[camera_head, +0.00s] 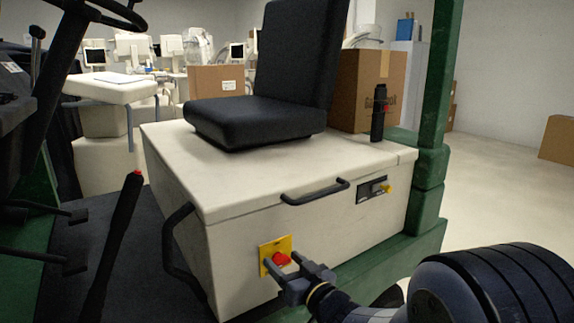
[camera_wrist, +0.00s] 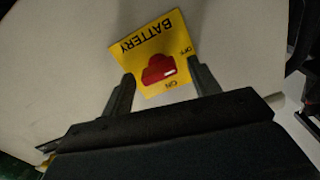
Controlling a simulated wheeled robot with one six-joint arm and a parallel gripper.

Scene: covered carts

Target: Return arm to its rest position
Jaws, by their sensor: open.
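My gripper (camera_head: 272,267) is open at the front face of a cream cart body (camera_head: 290,220), beside a red battery knob (camera_head: 281,260) on a yellow plate (camera_head: 267,246). In the wrist view, the two fingers of my gripper (camera_wrist: 160,88) stand on either side of the red knob (camera_wrist: 157,70), with a gap on both sides. The yellow plate (camera_wrist: 182,34) reads BATTERY, OFF and ON, and looks upside down there. My arm reaches in from the lower right of the head view.
A black seat (camera_head: 255,118) sits on the cart body. A black handle (camera_head: 315,193) and a dark side rail (camera_head: 175,250) stick out near my gripper. A green post (camera_head: 440,80) stands right. A black lever with a red tip (camera_head: 120,225) is left. Open floor (camera_head: 500,190) lies right.

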